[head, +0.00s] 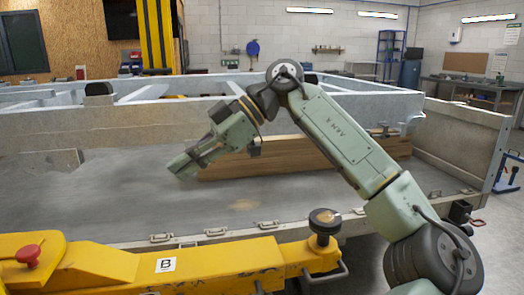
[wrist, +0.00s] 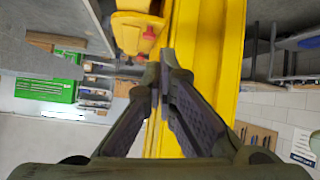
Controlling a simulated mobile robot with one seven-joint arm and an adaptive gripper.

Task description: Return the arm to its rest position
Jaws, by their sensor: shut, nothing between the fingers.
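My arm reaches in from the lower right of the head view, bends at an elbow high in the middle and slopes down to the left. My gripper (head: 184,169) hangs over the grey trailer bed (head: 110,207), left of a wooden beam (head: 300,155). I cannot tell its exact height above the bed. In the wrist view the two dark fingers of my gripper (wrist: 160,82) come together at their tips with nothing between them. A yellow post (wrist: 208,55) stands behind them there.
A pale metal frame (head: 160,91) spans the trailer behind my arm. A yellow beam (head: 215,262) with a red knob (head: 28,254) and a "B" label crosses the near side. A yellow column (head: 156,35) rises at the back.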

